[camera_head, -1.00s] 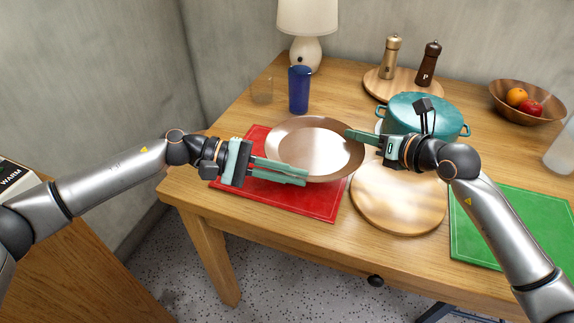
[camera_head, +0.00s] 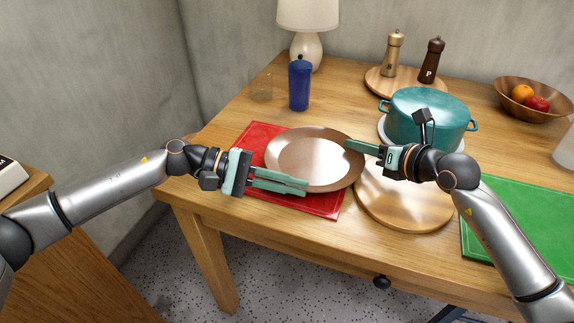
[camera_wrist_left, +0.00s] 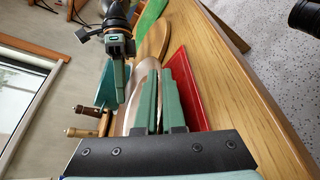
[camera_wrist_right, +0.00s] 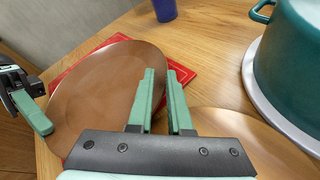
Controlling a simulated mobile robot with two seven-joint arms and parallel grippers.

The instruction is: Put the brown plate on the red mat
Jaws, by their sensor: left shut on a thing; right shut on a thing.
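The brown plate (camera_head: 308,158) is over the red mat (camera_head: 262,143) in the head view, covering much of it and reaching past its right side. I cannot tell whether the plate touches the mat. My left gripper (camera_head: 292,184) is shut on the plate's near-left rim. My right gripper (camera_head: 352,146) is shut on its right rim. In the right wrist view the plate (camera_wrist_right: 108,86) runs up to the fingers (camera_wrist_right: 160,100), with the mat (camera_wrist_right: 190,75) showing beyond. The left wrist view shows the left fingers (camera_wrist_left: 160,98) beside the mat (camera_wrist_left: 188,88).
A round wooden board (camera_head: 405,205) lies right of the plate, near the teal pot (camera_head: 425,115). A blue cup (camera_head: 299,86) and a clear glass (camera_head: 261,88) stand behind. A green mat (camera_head: 525,222) lies at the right, and a fruit bowl (camera_head: 530,108) stands behind it.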

